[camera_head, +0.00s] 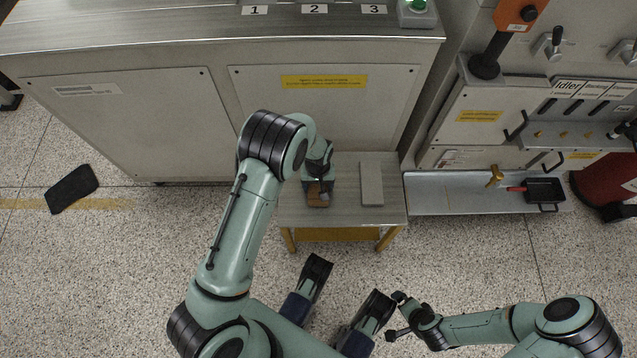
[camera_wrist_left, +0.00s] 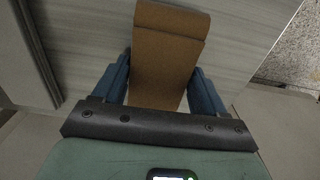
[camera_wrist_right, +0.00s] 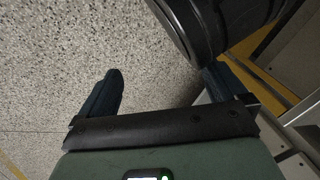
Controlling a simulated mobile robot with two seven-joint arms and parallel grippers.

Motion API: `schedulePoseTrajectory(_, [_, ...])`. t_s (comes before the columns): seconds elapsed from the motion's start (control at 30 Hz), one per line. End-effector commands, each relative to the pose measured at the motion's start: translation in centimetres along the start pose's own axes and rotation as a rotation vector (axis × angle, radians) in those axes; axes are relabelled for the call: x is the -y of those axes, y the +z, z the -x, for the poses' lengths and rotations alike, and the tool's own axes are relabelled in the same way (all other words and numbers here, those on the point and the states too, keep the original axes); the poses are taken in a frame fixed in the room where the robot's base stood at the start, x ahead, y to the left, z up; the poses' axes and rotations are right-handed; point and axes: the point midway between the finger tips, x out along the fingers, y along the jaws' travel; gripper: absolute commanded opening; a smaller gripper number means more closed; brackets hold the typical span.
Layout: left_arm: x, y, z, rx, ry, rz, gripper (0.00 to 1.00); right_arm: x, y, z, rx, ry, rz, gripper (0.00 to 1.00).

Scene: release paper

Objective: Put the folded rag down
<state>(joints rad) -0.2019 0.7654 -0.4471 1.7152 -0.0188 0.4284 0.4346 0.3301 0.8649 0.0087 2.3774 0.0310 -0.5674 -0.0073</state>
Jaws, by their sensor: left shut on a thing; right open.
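The folded rag (camera_head: 318,199) is brown and sits over the left part of a small grey-topped table (camera_head: 345,208). In the left wrist view the rag (camera_wrist_left: 165,62) is a folded strip between the two blue fingers. My left gripper (camera_head: 318,183) is shut on it from above and partly hides it in the head view. I cannot tell whether the rag touches the tabletop. My right gripper (camera_head: 395,315) is open and empty, low over the floor in front of the table. Its spread fingers (camera_wrist_right: 165,75) show in the right wrist view.
A flat grey block (camera_head: 371,183) lies on the table's right part. A cabinet with a metal top (camera_head: 190,32) stands behind. A low metal shelf (camera_head: 450,195) at the right holds a black pan (camera_head: 545,190). A dark mat (camera_head: 72,188) lies on the floor at left.

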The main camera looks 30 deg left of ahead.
Motion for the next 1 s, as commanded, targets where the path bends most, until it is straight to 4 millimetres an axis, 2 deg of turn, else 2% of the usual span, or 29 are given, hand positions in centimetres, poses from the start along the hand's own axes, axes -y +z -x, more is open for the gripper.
schedulePoseTrajectory(0.33, [0.0,-0.1,-0.2,-0.001,0.001,0.0,0.47,-0.2,0.3,-0.1,0.009,0.003,-0.002,0.99])
schedulePoseTrajectory(0.37, [0.0,0.0,-0.2,-0.001,0.001,0.0,0.78,-0.2,0.3,-0.1,0.011,0.003,-0.002,0.99])
schedulePoseTrajectory(0.4, [0.0,0.0,-0.1,-0.001,0.001,0.0,0.91,-0.2,0.3,-0.1,0.01,0.003,-0.002,0.99])
schedulePoseTrajectory(0.43, [0.0,0.0,-0.1,-0.001,0.001,0.0,0.97,-0.2,0.3,-0.1,0.01,0.003,-0.002,0.99])
schedulePoseTrajectory(0.77, [0.0,0.0,0.1,-0.002,0.001,0.0,0.97,0.0,0.1,0.1,0.005,0.001,-0.001,0.99])
schedulePoseTrajectory(0.87, [0.0,-0.1,1.1,-0.004,0.002,0.0,0.97,0.4,-0.4,0.5,-0.014,-0.007,0.003,0.99])
schedulePoseTrajectory(1.0, [-0.1,-0.1,3.9,-0.005,0.003,0.0,0.97,1.7,-1.9,1.8,-0.06,-0.029,0.015,0.99])
